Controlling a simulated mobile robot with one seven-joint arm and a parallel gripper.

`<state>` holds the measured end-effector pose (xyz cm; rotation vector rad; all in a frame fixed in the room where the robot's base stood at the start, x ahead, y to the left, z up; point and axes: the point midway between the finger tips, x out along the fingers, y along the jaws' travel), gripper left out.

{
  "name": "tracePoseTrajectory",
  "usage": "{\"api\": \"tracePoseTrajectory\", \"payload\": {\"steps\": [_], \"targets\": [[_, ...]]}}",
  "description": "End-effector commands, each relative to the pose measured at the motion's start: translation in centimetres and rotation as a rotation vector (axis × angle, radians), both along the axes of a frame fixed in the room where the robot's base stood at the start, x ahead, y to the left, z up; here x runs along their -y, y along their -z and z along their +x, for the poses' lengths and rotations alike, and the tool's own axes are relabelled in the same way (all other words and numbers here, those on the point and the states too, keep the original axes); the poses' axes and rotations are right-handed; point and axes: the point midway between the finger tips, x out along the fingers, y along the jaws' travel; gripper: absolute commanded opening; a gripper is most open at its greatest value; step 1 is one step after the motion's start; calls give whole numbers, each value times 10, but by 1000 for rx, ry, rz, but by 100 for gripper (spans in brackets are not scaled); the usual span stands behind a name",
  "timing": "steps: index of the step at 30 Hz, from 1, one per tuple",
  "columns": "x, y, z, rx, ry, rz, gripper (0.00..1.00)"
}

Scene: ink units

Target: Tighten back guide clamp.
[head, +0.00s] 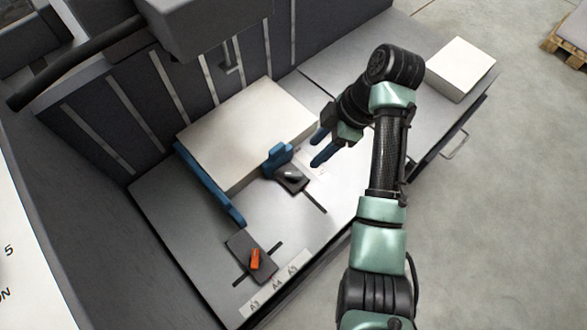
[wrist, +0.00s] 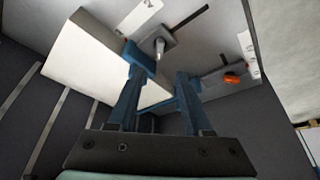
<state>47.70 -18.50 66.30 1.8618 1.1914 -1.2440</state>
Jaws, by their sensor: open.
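A small blue guide (head: 277,158) stands against the near right side of the white paper stack (head: 248,125). Its dark clamp block (head: 292,180) carries a grey lever (head: 292,175), also visible in the wrist view (wrist: 159,46). A longer blue guide (head: 210,187) runs along the stack's left side. A second dark block (head: 243,245) has an orange lever (head: 255,259), also visible in the wrist view (wrist: 231,78). The frames do not label which clamp is the back one. My gripper (head: 317,147) is open and empty, right of the small guide and apart from the grey lever.
The metal tray (head: 165,230) has dark slots by the clamps and a white size strip (head: 275,290) at its front. Dark ribbed panels (head: 110,120) rise behind, and a grey housing (head: 205,25) hangs above. Another white stack (head: 461,68) sits at the right end. The tray's front is clear.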

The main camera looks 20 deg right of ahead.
Motion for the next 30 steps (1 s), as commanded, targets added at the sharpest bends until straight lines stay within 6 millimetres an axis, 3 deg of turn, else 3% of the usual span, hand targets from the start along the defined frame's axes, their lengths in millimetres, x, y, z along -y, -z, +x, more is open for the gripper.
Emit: {"api": "tracePoseTrajectory", "payload": {"steps": [1, 9, 15, 21, 30], "targets": [[-4, 13, 1, -3, -2, 2, 50], [-24, 66, 10, -2, 1, 0, 50], [-34, 94, 16, 1, 3, -1, 50], [-40, 105, 19, 1, 3, -3, 50], [-40, 106, 19, 2, 3, -3, 48]]}}
